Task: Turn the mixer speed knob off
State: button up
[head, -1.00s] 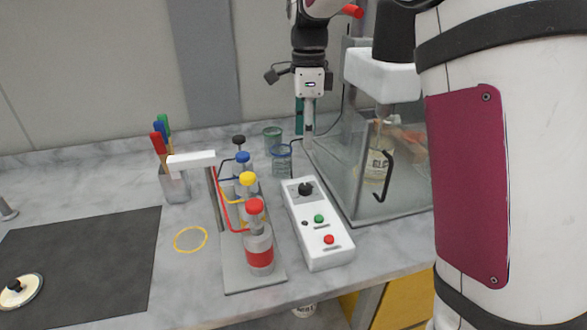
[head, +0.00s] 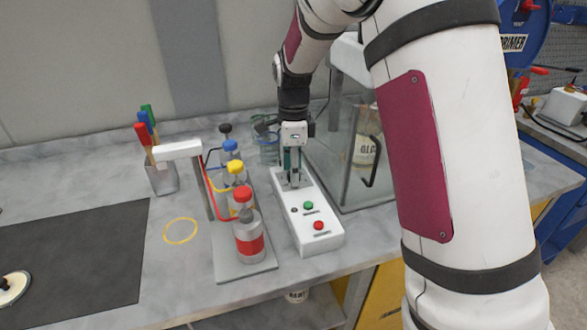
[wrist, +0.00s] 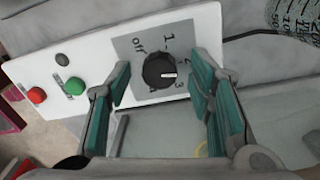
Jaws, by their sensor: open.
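The speed knob (wrist: 159,71) is a round black dial on a grey plate marked "off", 1, 2 and 3. Its white pointer line faces right, toward the numbers and away from "off". My gripper (wrist: 158,82) is open, with one teal-padded finger on each side of the knob and visible gaps to it. In the head view my gripper (head: 292,182) points down over the far end of the white control box (head: 324,240) and hides the knob. I cannot tell how far the fingertips are above the box.
Green (head: 308,205) and red (head: 318,225) buttons lie on the box's near half. A rack of capped bottles (head: 248,235) stands close to its left. A clear-walled enclosure (head: 370,190) stands to its right, and glass beakers (head: 267,150) behind.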

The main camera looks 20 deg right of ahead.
jog(key=shift+f, duration=0.1)
grip_shut()
